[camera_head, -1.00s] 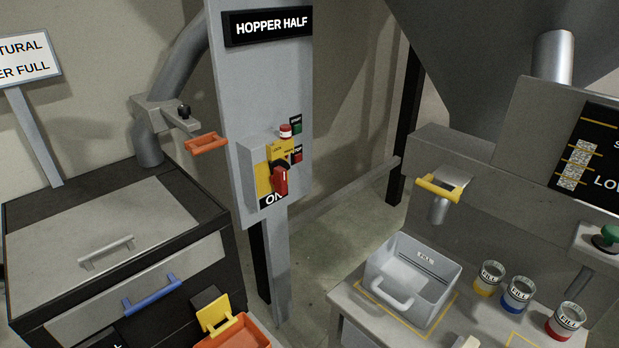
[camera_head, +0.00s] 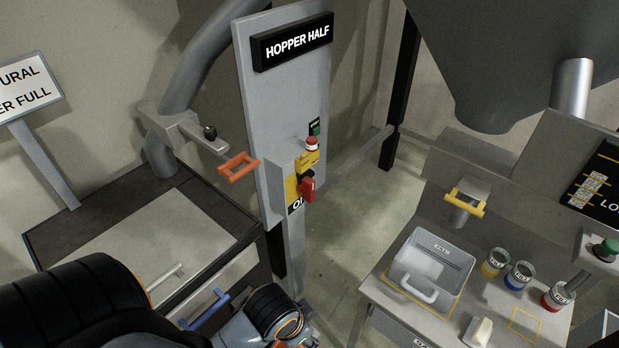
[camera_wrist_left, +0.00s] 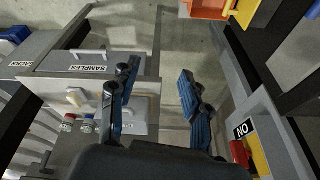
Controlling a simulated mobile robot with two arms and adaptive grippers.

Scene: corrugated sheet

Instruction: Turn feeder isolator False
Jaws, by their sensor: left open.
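The feeder isolator is a red rotary handle (camera_head: 308,189) on a yellow plate, on a grey box on the post under the "HOPPER HALF" sign (camera_head: 292,42). An "ON" label, partly covered, sits below it. In the left wrist view the red handle (camera_wrist_left: 240,154) shows at the lower right, beside the "ON" label (camera_wrist_left: 242,130). My left gripper (camera_wrist_left: 158,84) is open and empty, with its fingers apart and clear of the handle. In the head view only my left arm shows at the lower left; its fingers are out of frame. My right gripper is not seen.
A red button (camera_head: 311,144) sits above the isolator. An orange handle (camera_head: 238,166) sticks out left of the post. A grey bin (camera_head: 430,272) and several small tins stand on the right bench. Open floor (camera_head: 365,225) lies between post and bench.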

